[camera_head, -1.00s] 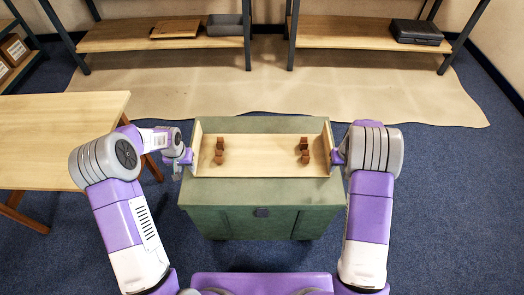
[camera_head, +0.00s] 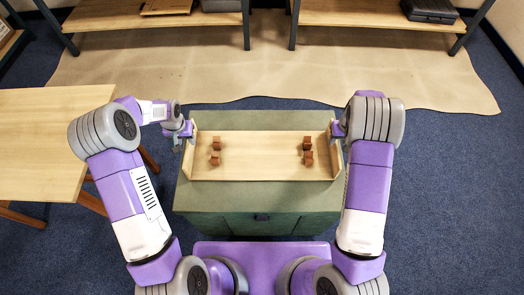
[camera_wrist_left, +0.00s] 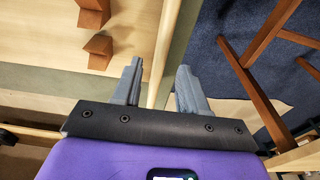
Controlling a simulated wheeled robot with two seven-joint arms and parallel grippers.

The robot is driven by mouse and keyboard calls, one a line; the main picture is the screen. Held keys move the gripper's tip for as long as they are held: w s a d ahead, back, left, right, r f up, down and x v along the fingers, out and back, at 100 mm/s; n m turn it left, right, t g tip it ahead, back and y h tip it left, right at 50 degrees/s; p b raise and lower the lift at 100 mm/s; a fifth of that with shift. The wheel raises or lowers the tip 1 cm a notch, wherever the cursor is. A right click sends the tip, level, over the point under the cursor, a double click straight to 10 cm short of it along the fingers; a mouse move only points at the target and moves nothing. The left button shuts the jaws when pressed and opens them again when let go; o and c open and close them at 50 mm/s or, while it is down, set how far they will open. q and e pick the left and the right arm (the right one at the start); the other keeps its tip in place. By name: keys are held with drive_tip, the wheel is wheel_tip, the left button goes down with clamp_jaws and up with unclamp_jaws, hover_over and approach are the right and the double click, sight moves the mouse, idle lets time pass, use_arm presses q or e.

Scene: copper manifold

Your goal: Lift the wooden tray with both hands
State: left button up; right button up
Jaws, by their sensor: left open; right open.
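The light wooden tray (camera_head: 262,150) lies level on top of a green chest (camera_head: 262,193). Two pairs of small brown blocks stand in it, one pair at the left (camera_head: 215,150) and one at the right (camera_head: 308,150). My left gripper (camera_head: 188,132) is at the tray's left end wall. In the left wrist view its open fingers (camera_wrist_left: 158,80) stand either side of that wall (camera_wrist_left: 160,60), with gaps showing. My right gripper (camera_head: 336,130) is at the right end wall, partly hidden by its arm; its fingertips are hard to make out.
A wooden table (camera_head: 40,150) stands at the left, close to my left arm. Shelves (camera_head: 375,14) stand at the back, behind a beige mat (camera_head: 270,65). Blue carpet (camera_head: 440,200) is clear at the right.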

sight(190, 147)
use_arm(q)
drive_tip(key=shift+w+f, duration=0.2)
drive_tip(key=shift+f, duration=1.05)
drive_tip(key=shift+w+f, duration=0.15)
drive_tip(key=shift+f, duration=1.1)
drive_tip(key=shift+w+f, duration=0.2)
drive_tip(key=shift+f, duration=1.05)
use_arm(e)
drive_tip(key=shift+w+f, duration=0.15)
drive_tip(key=shift+f, duration=1.1)
drive_tip(key=shift+w+f, duration=0.2)
drive_tip(key=shift+f, duration=1.1)
drive_tip(key=shift+w+f, duration=0.15)
drive_tip(key=shift+f, duration=1.1)
use_arm(q)
drive_tip(key=shift+c, duration=0.4)
use_arm(e)
drive_tip(key=shift+c, duration=0.4)
use_arm(q)
clamp_jaws()
use_arm(e)
clamp_jaws()
drive_tip(key=shift+r, duration=0.1)
